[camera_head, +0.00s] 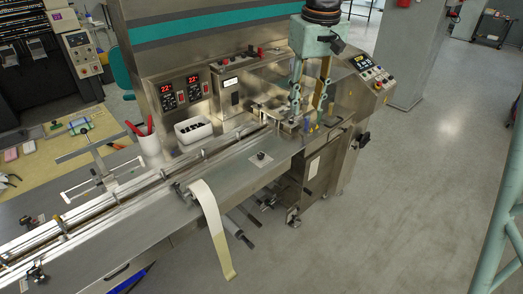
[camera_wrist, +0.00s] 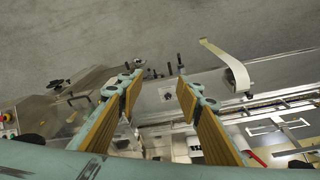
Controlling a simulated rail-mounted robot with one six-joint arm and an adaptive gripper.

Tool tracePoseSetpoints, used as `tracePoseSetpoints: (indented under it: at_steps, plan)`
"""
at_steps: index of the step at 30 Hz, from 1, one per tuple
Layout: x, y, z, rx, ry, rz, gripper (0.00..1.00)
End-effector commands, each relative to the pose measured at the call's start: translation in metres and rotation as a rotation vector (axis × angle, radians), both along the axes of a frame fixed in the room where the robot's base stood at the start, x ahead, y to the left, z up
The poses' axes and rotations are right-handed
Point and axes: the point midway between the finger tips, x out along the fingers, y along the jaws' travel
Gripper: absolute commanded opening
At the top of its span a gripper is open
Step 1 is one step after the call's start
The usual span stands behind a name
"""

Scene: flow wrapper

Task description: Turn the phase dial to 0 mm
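A small black knob on a pale square plate (camera_head: 262,158), which looks like the phase dial, sits on the steel deck in the head view. Its markings are too small to read. My gripper (camera_head: 307,116) hangs to the right of and behind it, over the machine's right end, with its two fingers apart. In the wrist view my gripper (camera_wrist: 160,86) is open, with wood-coloured pads and nothing between them. The plate (camera_wrist: 167,94) shows beyond the fingertips there, near the right finger. I touch neither knob nor plate.
A pale film strip (camera_head: 209,225) hangs over the deck's front edge. A white bin (camera_head: 193,131) and a white cup with red-handled tools (camera_head: 149,148) stand at the back. A control panel (camera_head: 371,75) is on the right. The deck around the knob looks clear.

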Motion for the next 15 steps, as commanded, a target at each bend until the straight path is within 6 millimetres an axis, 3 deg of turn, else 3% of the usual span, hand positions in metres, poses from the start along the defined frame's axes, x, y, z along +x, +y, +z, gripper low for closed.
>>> tracePoseSetpoints:
  at_steps: [15]
  plan:
    - [0.081,0.045,-0.051,-0.015,0.045,0.091,0.33]
